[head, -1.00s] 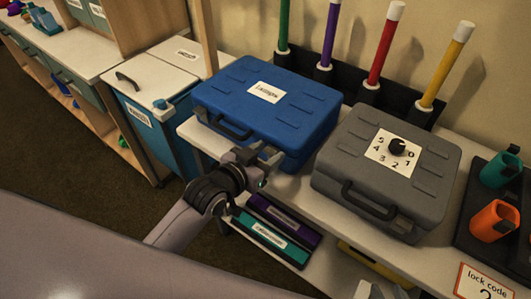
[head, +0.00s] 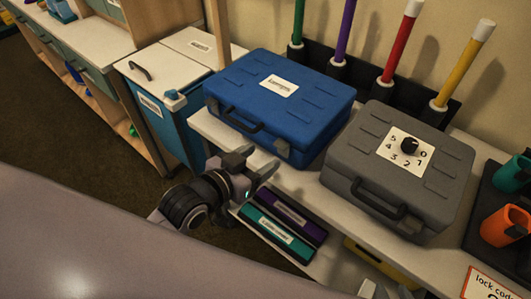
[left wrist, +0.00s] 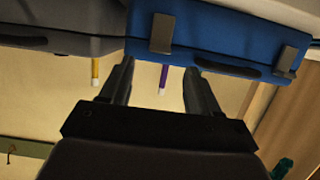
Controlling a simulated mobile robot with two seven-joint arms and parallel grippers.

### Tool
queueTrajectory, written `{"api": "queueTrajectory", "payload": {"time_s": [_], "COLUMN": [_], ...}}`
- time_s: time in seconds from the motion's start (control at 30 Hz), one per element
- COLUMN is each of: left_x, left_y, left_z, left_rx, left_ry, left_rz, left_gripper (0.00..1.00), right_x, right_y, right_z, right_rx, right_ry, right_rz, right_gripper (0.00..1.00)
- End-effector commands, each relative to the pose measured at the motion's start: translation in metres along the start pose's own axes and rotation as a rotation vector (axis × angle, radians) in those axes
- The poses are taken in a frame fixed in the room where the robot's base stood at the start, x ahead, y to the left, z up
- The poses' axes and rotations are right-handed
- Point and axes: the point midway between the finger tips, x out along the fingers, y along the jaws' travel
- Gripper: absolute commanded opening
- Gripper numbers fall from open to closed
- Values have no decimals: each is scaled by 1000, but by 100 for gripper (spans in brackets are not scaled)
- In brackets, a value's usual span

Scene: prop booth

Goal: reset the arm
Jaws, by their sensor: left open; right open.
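My left gripper (head: 254,164) is in front of the blue case, near the front edge of the white shelf. Its two fingers stand apart with nothing between them. In the left wrist view the open fingers (left wrist: 160,68) point toward the blue case (left wrist: 215,35), and the picture is upside down. The blue case (head: 305,105) lies shut on the shelf and looks apart from the fingers. My right gripper (head: 385,290) shows only in part at the bottom edge of the head view, low in front of the shelf.
A grey case (head: 385,140) with a numbered dial lies right of the blue one. Coloured rods (head: 397,45) stand behind. Purple (head: 290,215) and teal (head: 275,237) boxes lie on a lower shelf. An orange cup (head: 503,225) stands at right. Open floor (head: 80,140) is at left.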

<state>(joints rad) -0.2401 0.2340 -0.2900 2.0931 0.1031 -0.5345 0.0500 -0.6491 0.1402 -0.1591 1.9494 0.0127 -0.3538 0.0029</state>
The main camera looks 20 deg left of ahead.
Motion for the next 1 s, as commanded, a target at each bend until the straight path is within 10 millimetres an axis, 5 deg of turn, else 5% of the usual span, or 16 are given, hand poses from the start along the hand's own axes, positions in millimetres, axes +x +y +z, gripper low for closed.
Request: {"api": "queueTrajectory", "payload": {"time_s": [0.67,0.77,1.0], "left_x": [-5,-12,-56], "left_y": [0,-2,-4], "left_z": [7,36,144], "left_rx": [-4,-20,-60], "left_ry": [-11,-57,-234], "left_rz": [-4,-22,-94], "left_gripper": [62,62,62], "right_x": [0,0,0], "right_y": [0,0,0], "right_z": [0,0,0], "right_rx": [0,0,0], "right_ry": [0,0,0], "right_rz": [0,0,0], "right_gripper": [43,43,43]}}
